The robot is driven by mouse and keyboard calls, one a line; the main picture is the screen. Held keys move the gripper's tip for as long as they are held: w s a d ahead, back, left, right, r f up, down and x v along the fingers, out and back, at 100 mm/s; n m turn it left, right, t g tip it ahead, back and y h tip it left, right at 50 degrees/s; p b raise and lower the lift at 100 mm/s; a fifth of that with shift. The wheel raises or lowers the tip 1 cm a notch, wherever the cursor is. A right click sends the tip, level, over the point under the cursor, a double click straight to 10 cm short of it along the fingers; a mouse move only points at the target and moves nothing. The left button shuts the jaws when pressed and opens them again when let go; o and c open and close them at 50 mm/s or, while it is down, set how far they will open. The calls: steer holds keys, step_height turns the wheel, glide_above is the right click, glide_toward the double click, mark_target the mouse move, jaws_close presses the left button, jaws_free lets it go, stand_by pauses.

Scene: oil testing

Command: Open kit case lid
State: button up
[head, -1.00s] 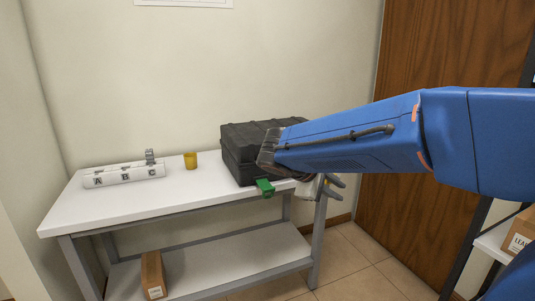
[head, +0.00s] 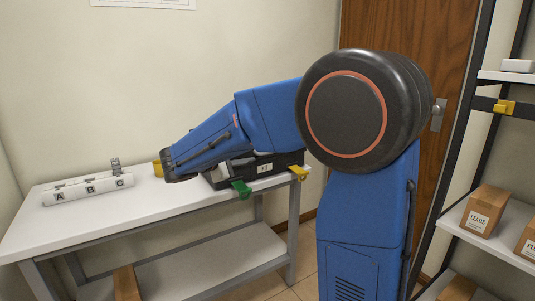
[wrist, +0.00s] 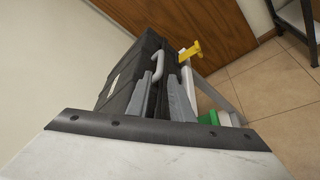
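The dark kit case (head: 283,163) stands on the white table, mostly hidden behind my arm in the head view; only its low front part with a white label shows. In the wrist view the case (wrist: 122,76) fills the middle, with a grey handle (wrist: 159,62). My gripper (wrist: 162,85) is at the case; its two grey fingers are apart, with dark case surface behind the gap. Contact is unclear. The lid's full position is hidden.
A yellow cup (head: 157,168) stands left of my wrist, partly hidden. A white A-B-C holder (head: 88,190) lies on the table's left. The front left tabletop is free. A shelf with boxes (head: 485,211) stands at right.

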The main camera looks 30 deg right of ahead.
mark_target(266, 153)
steer(key=x, duration=1.2)
steer(key=shift+d, duration=0.45)
steer(key=shift+c, duration=0.3)
jaws_close()
